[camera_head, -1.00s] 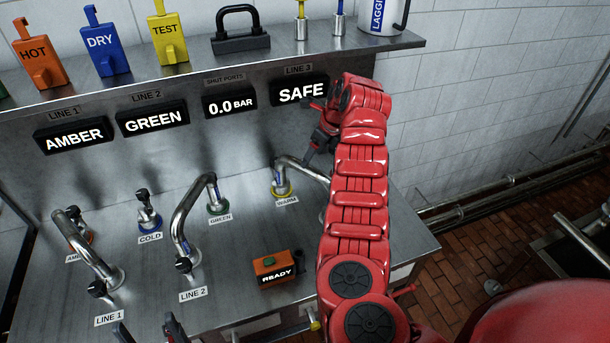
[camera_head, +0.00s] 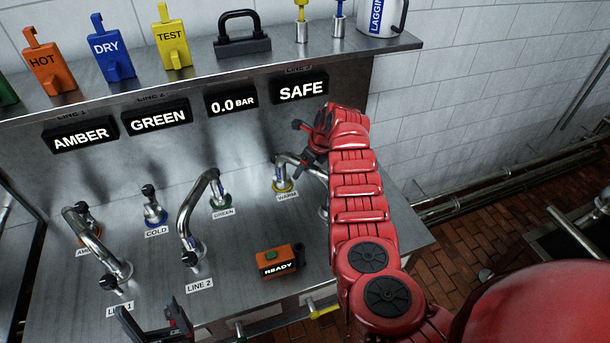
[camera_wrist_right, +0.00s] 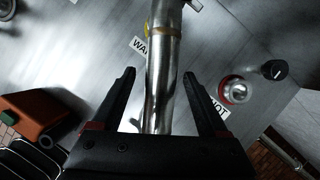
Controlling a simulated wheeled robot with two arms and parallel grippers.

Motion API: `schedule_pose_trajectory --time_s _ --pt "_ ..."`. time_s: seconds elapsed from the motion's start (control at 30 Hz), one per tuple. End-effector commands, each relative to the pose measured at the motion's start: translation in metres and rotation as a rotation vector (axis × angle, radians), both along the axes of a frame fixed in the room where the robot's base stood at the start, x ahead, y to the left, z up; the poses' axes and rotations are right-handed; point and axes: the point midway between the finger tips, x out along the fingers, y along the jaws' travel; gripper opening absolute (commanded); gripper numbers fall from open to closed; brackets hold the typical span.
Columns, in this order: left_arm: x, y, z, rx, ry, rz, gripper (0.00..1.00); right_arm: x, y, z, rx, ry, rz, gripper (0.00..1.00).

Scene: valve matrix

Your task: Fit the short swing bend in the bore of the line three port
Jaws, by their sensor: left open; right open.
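A steel bend (camera_head: 291,162) stands at the yellow-collared WARM port (camera_head: 283,185) and runs right behind my right arm. In the right wrist view the bend (camera_wrist_right: 162,85) passes between the fingers of my right gripper (camera_wrist_right: 158,80), which is open, with gaps on both sides. Its near end is hidden under the gripper body. In the head view my right gripper (camera_head: 307,152) is beside this bend. The line three port and its label are not visible; I cannot tell whether this is the short bend. My left gripper (camera_head: 150,318) is open and empty at the front edge.
Other bends stand at line 1 (camera_head: 98,245) and line 2 (camera_head: 193,210). The blue COLD port (camera_head: 154,212) has a short upright fitting. A red-collared port (camera_wrist_right: 236,90) is right of the bend. The LINE 3 display (camera_head: 300,89) reads SAFE.

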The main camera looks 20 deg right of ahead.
Motion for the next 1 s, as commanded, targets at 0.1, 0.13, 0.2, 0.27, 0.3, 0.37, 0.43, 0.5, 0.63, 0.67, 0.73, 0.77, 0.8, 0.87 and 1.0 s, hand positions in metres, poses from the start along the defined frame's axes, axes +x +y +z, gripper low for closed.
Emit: schedule_pose_trajectory --time_s 0.1,0.13,0.2,0.27,0.3,0.37,0.43,0.5,0.63,0.67,0.73,0.77,0.8,0.87,1.0 --pt "-0.0001 0.0 -0.0001 0.0 0.0 0.0 0.79 0.0001 0.0002 0.0002 0.0 0.0 0.0 0.64" --pt "0.0 0.0 -0.0001 0.0 0.0 0.0 0.79 0.0001 0.0002 0.0002 0.0 0.0 0.001 0.59" --pt "0.0 0.0 -0.0001 0.0 0.0 0.0 0.79 0.0002 0.0002 0.0003 0.0 -0.001 0.001 0.46" --pt "0.0 0.0 -0.0001 0.0 0.0 0.0 0.79 0.0002 0.0002 0.0003 0.0 -0.001 0.001 0.35" --pt "0.0 0.0 -0.0001 0.0 0.0 0.0 0.79 0.0002 0.0002 0.0003 0.0 -0.001 0.001 0.28" --pt "0.0 0.0 -0.0001 0.0 0.0 0.0 0.79 0.0002 0.0004 0.0004 0.0 -0.001 0.001 0.17" --pt "0.0 0.0 -0.0001 0.0 0.0 0.0 0.79 0.0003 0.0004 0.0004 0.0 -0.001 0.001 0.05" --pt "0.0 0.0 -0.0001 0.0 0.0 0.0 0.79 0.0002 0.0004 0.0005 0.0 -0.001 0.001 0.0" --pt "0.0 0.0 -0.0001 0.0 0.0 0.0 0.79 0.0002 0.0005 0.0004 0.0 -0.001 0.001 0.0" --pt "-0.0001 0.0 -0.0001 0.0 0.0 0.0 0.79 0.0002 0.0005 0.0004 0.0 -0.001 0.001 0.0" --pt "0.0 0.0 -0.0001 0.0 0.0 0.0 0.79 0.0003 0.0006 0.0007 0.0 -0.001 0.001 0.0" --pt "0.0 0.0 -0.0001 0.0 0.0 0.0 0.79 0.0003 0.0006 0.0007 0.0 -0.001 0.001 0.0" --pt "0.0 0.0 -0.0001 0.0 0.0 0.0 0.79 0.0003 0.0006 0.0007 0.0 -0.001 0.001 0.0" --pt "0.0 0.0 -0.0001 0.0 0.0 0.0 0.79 0.0003 0.0006 0.0006 0.0 -0.001 0.001 0.0" --pt "0.0 0.0 -0.0001 0.0 0.0 0.0 0.79 0.0004 0.0007 0.0006 0.0 -0.001 0.001 0.0"
